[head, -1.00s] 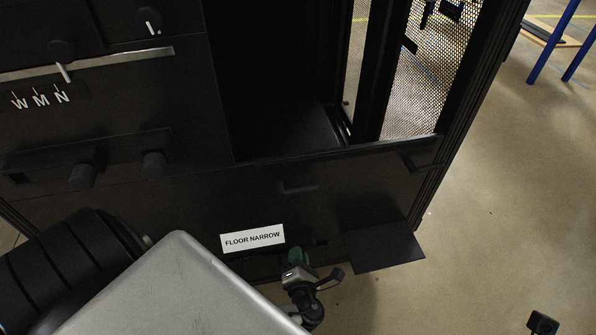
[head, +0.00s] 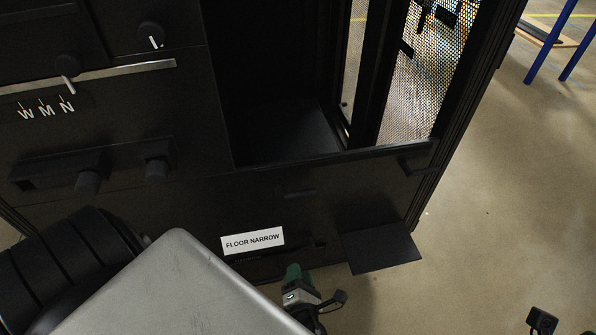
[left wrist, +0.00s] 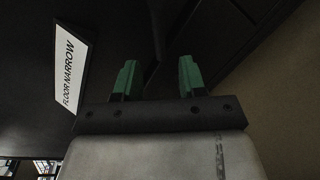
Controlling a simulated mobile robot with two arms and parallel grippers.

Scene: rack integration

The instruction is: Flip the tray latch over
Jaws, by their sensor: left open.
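A black rack front fills the left and middle of the head view. A flat black plate (head: 380,248) sticks out low at its front right. Dark latch-like pieces show on the panel, one at the middle (head: 300,193) and one near the right corner (head: 417,162); I cannot tell which is the tray latch. My left gripper (head: 294,273) is below the white FLOOR NARROW label (head: 252,240), left of the plate. In the left wrist view its two green fingers (left wrist: 158,80) are apart with nothing between them. My right gripper's fingers do not show.
Black knobs (head: 157,171) and a metal strip (head: 100,76) are on the rack's upper left. Above the panel is an open bay beside perforated mesh (head: 412,75). Bare floor (head: 510,200) lies to the right, with blue legs (head: 550,45) at the back.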

